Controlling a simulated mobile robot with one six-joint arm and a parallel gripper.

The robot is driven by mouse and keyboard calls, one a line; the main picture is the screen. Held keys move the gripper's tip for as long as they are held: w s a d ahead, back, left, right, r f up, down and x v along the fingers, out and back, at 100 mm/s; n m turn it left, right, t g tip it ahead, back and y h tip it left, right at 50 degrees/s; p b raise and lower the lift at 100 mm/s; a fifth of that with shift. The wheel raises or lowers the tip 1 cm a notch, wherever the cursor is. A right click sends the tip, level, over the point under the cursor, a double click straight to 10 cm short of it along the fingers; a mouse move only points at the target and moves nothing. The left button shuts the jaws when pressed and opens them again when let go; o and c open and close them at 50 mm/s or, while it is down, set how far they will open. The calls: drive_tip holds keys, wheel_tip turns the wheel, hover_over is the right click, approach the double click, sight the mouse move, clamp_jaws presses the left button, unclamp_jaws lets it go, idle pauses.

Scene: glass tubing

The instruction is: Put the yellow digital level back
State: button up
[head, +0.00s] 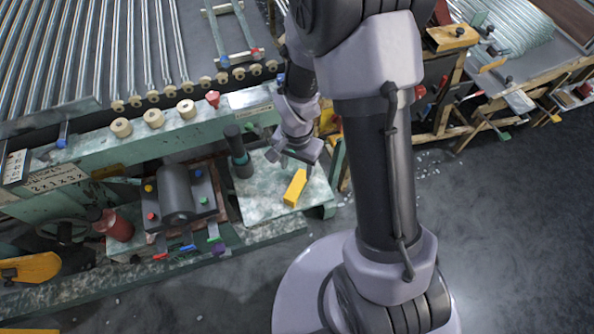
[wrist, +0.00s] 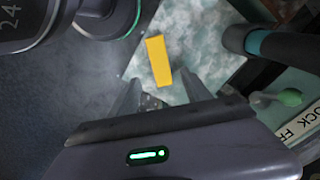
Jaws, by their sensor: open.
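The yellow digital level (head: 295,187) is a small yellow block lying on a pale green, worn plate (head: 262,208) beside the machine. My gripper (head: 291,163) is just above and behind it in the head view. In the wrist view the level (wrist: 158,61) lies beyond the fingertips, slightly tilted, with the mottled plate (wrist: 197,52) around it. The level looks apart from the fingers; the exact height gap cannot be told.
A dark upright cylinder with a teal band (head: 238,150) stands at the plate's left; it is close on the right in the wrist view (wrist: 270,45). A dark roller block (head: 176,193) with coloured knobs is further left. Glass tubes (head: 90,50) lie behind. Open floor (head: 510,220) is at right.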

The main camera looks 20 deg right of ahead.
wheel_tip(320, 180, up, 13)
drive_tip(key=n+t, duration=0.1)
drive_tip(key=t, duration=0.1)
drive_tip(key=s+a+r+n+t+y, duration=0.1)
drive_tip(key=s+a+r+t, duration=0.1)
drive_tip(key=s+r, duration=0.4)
drive_tip(key=s+a+r+n+t+y, duration=0.1)
drive_tip(key=s+a+r+n, duration=0.1)
drive_tip(key=s+r, duration=0.4)
wheel_tip(320, 180, up, 4)
drive_tip(key=shift+s+f+n+t, duration=0.1)
drive_tip(key=shift+s+n+t, duration=0.2)
drive_tip(key=shift+s+t, duration=0.1)
